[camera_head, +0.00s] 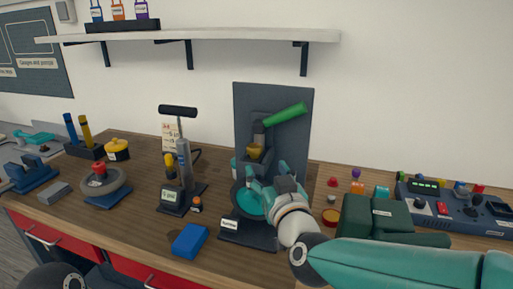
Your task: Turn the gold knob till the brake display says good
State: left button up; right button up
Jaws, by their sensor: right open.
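A small gold knob (254,150) sits on the dark upright stand (273,105), below a green handle grip (289,115). My right gripper (266,174) comes in from the right and is open, with its teal fingers just below and in front of the knob; I cannot tell whether they touch the stand. The gripper partly hides the teal disc (249,201) at the stand's base. A white label (229,224) is on the base front, too small to read. No display that I can read as the brake display shows on the stand.
A pump with a small grey screen (168,196) stands left of the stand, and a blue block (190,240) lies near the front edge. A dark green case (376,216) and a control panel with a green-lit display (423,185) are at right. A shelf (215,36) hangs above.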

aim_at(252, 151)
jog(key=p+x, duration=0.2)
jog(key=x, duration=0.8)
jog(key=shift+w, duration=0.15)
jog(key=c, duration=1.2)
jog(key=shift+o, duration=0.2)
jog(key=shift+r+m+h+p, duration=0.15)
jog(key=shift+m+h+p, duration=0.15)
jog(key=shift+h+p, duration=0.35)
jog(key=h+p, duration=0.1)
jog(key=m+h+p, duration=0.2)
jog(key=p, duration=0.1)
jog(key=shift+a+r+t+h, duration=0.1)
jog(key=shift+a+t+h, duration=0.15)
jog(key=shift+t, duration=0.05)
jog(key=shift+m+g+h+p, duration=0.4)
jog(key=shift+m+h+p, duration=1.3)
jog(key=shift+h, duration=0.7)
